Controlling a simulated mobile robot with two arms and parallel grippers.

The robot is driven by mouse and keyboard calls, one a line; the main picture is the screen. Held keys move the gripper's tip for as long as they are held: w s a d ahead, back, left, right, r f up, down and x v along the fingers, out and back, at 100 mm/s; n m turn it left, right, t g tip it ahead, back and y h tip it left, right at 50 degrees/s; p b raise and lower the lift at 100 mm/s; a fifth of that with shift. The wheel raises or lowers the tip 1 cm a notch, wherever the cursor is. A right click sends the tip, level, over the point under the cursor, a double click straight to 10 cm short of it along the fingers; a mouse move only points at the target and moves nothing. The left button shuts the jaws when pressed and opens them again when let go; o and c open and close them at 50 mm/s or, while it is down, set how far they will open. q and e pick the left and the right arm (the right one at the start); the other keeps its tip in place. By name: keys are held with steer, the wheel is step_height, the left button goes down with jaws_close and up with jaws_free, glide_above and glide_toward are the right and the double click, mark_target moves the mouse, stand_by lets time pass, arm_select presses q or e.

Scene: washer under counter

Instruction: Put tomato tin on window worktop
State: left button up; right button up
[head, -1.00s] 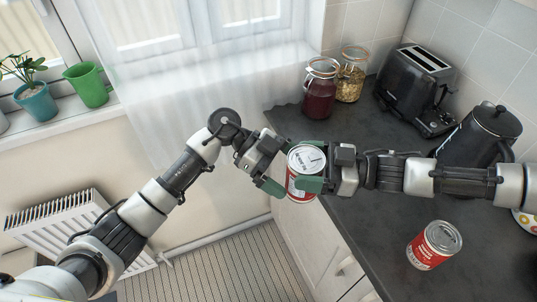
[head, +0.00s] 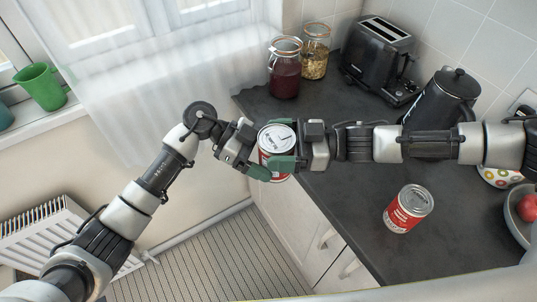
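One red and white tin (head: 277,137) is held upright in the air between my two grippers, near the counter's left edge. My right gripper (head: 284,152) comes from the right and is shut on this tin, a green finger across its front. My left gripper (head: 254,165) is at the tin's left side with a green finger close against its lower part; its other finger is hidden, so I cannot tell whether it grips. A similar red tin (head: 407,210) stands on the dark worktop (head: 350,215). The window (head: 110,20) is at the upper left.
A jar of dark red contents (head: 285,75), a jar of pale contents (head: 315,55), a black toaster (head: 380,60) and a black kettle (head: 440,100) stand at the back. A bowl with red fruit (head: 522,215) is at right. A green cup (head: 40,86) stands on the sill; a radiator (head: 45,235) is below.

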steer(key=shift+o, duration=1)
steer(key=shift+d, duration=0.1)
